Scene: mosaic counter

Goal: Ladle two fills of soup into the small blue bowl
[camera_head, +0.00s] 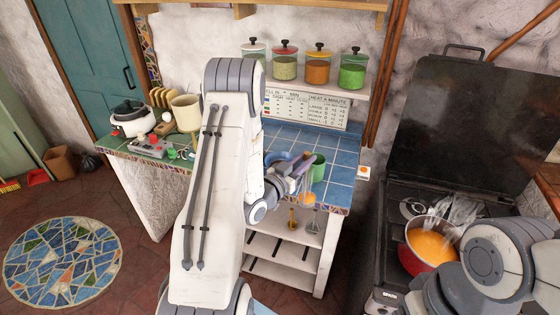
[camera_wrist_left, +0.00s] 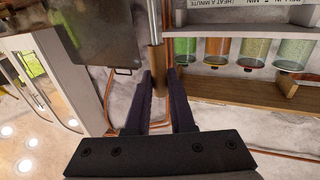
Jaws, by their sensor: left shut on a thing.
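My left gripper (camera_head: 302,166) is over the right part of the blue-tiled counter. It is shut on the ladle's brown handle (camera_wrist_left: 158,72), and the metal shaft (camera_wrist_left: 154,22) runs on past the fingers in the left wrist view. A small orange round shape (camera_head: 306,197) shows just below the gripper at the counter edge; it may be the ladle's cup with soup. A small blue bowl (camera_head: 275,158) is partly hidden behind my left wrist. A red pot (camera_head: 415,262) of orange soup (camera_head: 430,245) stands on the stove at right. My right arm partly covers the pot; its fingertips are not clear.
A green mug (camera_head: 318,168) stands close beside my left gripper. Utensils (camera_head: 292,220) hang below the counter edge. Jars (camera_head: 317,68) line a wall shelf. A raised black stove lid (camera_head: 455,120) stands behind the pot. A beige pot (camera_head: 186,112) and a cooker (camera_head: 130,120) stand at left.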

